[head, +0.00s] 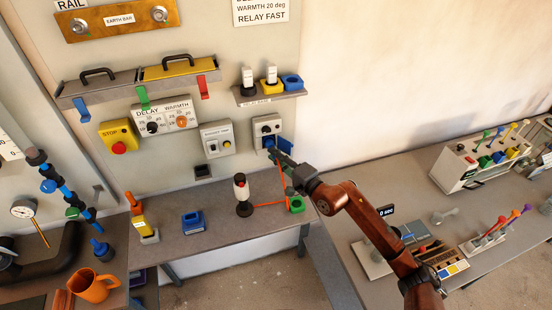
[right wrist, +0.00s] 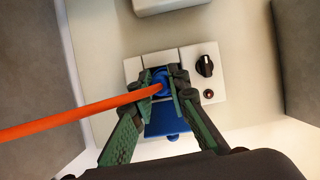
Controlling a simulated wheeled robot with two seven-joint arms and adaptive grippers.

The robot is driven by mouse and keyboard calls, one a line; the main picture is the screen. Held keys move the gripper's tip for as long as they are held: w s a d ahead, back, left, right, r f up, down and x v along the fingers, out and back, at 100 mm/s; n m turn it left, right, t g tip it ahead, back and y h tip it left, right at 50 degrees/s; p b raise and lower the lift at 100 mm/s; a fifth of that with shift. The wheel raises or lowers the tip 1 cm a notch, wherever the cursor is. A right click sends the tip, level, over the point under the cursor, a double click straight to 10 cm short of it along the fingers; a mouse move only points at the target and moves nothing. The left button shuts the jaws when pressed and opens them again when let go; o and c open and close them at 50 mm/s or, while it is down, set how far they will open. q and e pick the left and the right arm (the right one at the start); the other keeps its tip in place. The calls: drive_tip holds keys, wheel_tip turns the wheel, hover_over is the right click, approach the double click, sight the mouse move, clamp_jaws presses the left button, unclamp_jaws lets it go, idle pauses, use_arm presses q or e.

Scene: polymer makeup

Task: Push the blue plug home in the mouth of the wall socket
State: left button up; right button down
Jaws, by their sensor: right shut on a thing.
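The wall socket (head: 267,126) is a pale box on the wall panel with a dark knob and a blue lid (head: 285,145) standing open at its side. My right gripper (head: 280,155) is at the socket, shut on the blue plug (right wrist: 160,80). In the right wrist view the socket (right wrist: 204,88) lies behind the fingers, with the open blue lid (right wrist: 165,121) below the plug. The plug is at the socket's mouth; the fingers hide how deep it sits. An orange cable (right wrist: 80,117) runs from the plug. My left gripper is not in view.
A small grey box (head: 217,139) is on the wall left of the socket. Bare wall lies to its right.

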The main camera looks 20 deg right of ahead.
drive_tip(key=shift+w+b, duration=0.65)
drive_tip(key=shift+w, duration=0.25)
drive_tip(key=c, duration=1.8)
unclamp_jaws()
drive_tip(key=shift+o, duration=0.2)
drive_tip(key=shift+s, duration=0.15)
drive_tip(key=v, duration=1.1)
drive_tip(key=shift+s+d, duration=0.15)
drive_tip(key=shift+s, duration=0.15)
drive_tip(key=shift+r, duration=0.15)
